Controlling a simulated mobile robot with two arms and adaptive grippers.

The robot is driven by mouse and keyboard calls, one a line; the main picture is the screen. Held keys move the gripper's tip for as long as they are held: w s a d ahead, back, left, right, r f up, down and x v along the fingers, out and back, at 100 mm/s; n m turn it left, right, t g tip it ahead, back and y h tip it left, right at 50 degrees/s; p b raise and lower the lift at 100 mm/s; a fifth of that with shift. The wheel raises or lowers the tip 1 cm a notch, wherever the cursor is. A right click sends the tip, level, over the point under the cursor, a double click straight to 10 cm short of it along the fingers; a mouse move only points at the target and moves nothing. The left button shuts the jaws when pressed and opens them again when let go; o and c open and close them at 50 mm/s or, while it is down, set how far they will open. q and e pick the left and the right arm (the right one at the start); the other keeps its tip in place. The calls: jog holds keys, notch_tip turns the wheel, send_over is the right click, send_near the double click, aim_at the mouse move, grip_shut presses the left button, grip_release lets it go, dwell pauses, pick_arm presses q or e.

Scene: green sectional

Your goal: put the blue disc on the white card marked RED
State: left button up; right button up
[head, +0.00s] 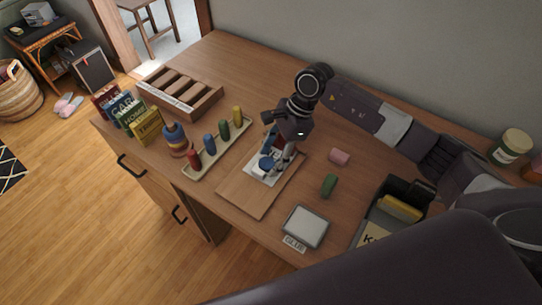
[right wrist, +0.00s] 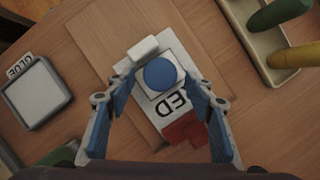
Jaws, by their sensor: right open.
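The blue disc (head: 266,163) lies over the white card (head: 252,174) on a wooden board (head: 246,194). In the right wrist view the blue disc (right wrist: 160,73) is over the card's upper part, and the letters "ED" show on the card (right wrist: 155,113). A small white block (right wrist: 143,47) sits beside the disc, and a red block (right wrist: 187,130) is at the card's lower end. My right gripper (right wrist: 158,76) is open, its fingers on either side of the disc with gaps. It also shows over the board in the head view (head: 275,157). My left gripper is out of view.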

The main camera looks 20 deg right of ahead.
jog(key=b+v, duration=0.2)
jog(key=v, duration=1)
jog(key=shift+f, duration=0.1)
